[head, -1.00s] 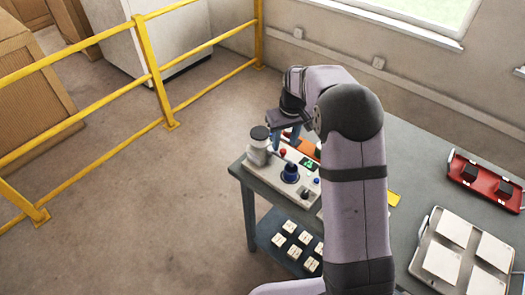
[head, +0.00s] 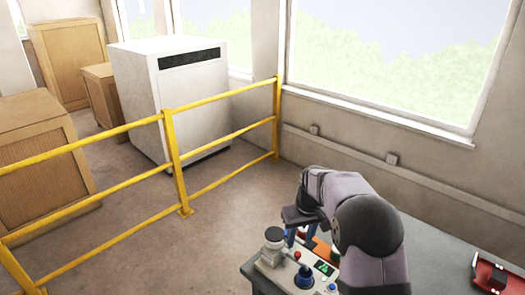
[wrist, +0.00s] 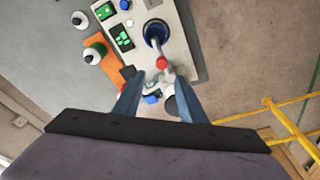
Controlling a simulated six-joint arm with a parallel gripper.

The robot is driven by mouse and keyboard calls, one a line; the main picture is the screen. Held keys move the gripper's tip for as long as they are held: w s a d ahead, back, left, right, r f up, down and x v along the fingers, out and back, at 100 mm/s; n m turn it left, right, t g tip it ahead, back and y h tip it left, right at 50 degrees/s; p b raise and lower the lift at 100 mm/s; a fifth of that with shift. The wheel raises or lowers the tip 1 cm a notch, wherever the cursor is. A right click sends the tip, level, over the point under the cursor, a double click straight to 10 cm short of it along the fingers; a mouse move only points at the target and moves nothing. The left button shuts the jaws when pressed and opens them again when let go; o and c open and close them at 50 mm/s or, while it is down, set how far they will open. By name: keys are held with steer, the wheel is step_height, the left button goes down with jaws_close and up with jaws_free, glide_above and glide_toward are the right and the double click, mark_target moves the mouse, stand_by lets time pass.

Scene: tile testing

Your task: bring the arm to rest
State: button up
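My gripper (head: 300,238) hangs above the testing machine (head: 318,271) at the end of the table. In the wrist view its two blue fingers (wrist: 160,75) are spread apart with nothing visibly held between them. My arm is bent and reaches over the table from the lower right of the head view, hiding part of the machine.
A red tray (head: 497,275) lies at the right on the grey table (head: 440,255). A yellow railing (head: 173,150) stands on the left, with open floor before it.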

steer(key=shift+f+m, duration=0.4)
steer(key=s+f+m+g, duration=0.1)
steer(key=s+f+g, duration=0.15)
steer(key=s, duration=0.45)
steer(key=s+f+g, duration=0.1)
steer(key=s+f, duration=0.3)
steer(key=s, duration=0.3)
steer(key=s+r+t+b, duration=0.1)
steer(key=s+r, duration=0.1)
steer(key=s, duration=0.6)
steer(key=s+d+r+b, duration=0.1)
steer(key=s+r, duration=0.2)
steer(key=s, duration=0.5)
steer(key=shift+s+d+r+m+t, duration=0.15)
steer(key=shift+d+r+m+t, duration=0.1)
steer(key=shift+m+t, duration=0.15)
